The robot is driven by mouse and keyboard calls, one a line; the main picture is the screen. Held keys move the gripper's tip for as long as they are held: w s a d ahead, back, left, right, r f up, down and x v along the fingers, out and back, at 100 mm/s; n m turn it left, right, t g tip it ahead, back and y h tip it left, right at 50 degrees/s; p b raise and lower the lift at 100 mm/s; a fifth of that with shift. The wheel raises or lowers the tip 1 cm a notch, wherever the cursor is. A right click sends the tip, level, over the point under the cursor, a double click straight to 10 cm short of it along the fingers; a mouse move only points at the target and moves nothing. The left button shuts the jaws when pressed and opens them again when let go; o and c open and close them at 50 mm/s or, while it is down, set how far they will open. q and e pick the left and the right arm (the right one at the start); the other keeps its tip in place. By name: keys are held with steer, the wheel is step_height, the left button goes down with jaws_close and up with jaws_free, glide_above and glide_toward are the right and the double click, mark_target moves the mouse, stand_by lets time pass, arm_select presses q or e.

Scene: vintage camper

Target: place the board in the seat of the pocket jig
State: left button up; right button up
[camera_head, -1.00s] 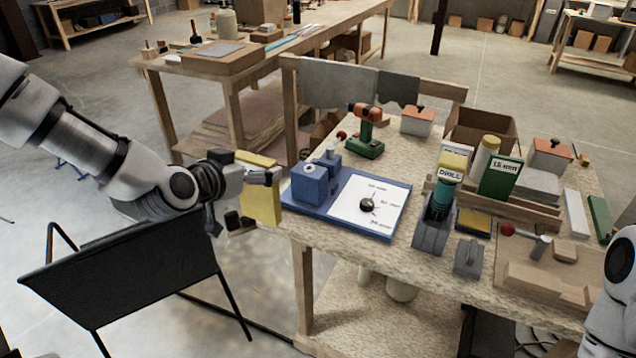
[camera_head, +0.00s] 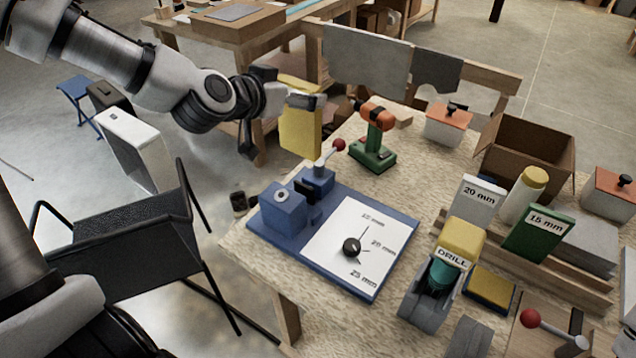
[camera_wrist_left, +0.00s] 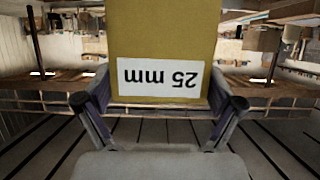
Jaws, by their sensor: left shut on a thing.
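My left gripper (camera_head: 290,100) is shut on a yellow board (camera_head: 300,128) and holds it upright in the air, behind the pocket jig. In the left wrist view the board (camera_wrist_left: 165,30) sits between the two fingers of my gripper (camera_wrist_left: 158,105) and bears an upside-down "25 mm" label. The pocket jig (camera_head: 268,228) is a blue base with blue blocks, a red-knobbed clamp lever and a white dial plate (camera_head: 360,240) marked 15, 20 and 25 mm. The board is apart from the jig. My right gripper is not in view.
On the bench stand an orange and green drill (camera_head: 374,138), a grey holder (camera_head: 432,290) with a DRILL label, and a rack with 20 mm (camera_head: 478,200) and 15 mm (camera_head: 537,232) boards. An open cardboard box (camera_head: 527,155) is behind. A black chair (camera_head: 125,230) stands left of the bench.

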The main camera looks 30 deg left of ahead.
mark_target(297, 148)
arm_select(q)
steer(key=s+f, duration=0.2)
steer(key=f, duration=0.1)
steer(key=s+f, duration=0.1)
steer(key=f, duration=0.1)
steer(key=shift+s+a+b, duration=0.15)
steer(key=shift+b, duration=0.25)
steer(key=f, duration=0.2)
steer(key=w+f, duration=0.1)
steer(key=f, duration=0.4)
steer(key=shift+w+f, duration=0.1)
steer(key=shift+w, duration=0.25)
steer(key=f, duration=0.5)
steer(key=shift+s+b, duration=0.3)
steer(key=o, duration=1.4)
steer(key=shift+s+r, duration=0.1)
steer(key=shift+c, duration=0.2)
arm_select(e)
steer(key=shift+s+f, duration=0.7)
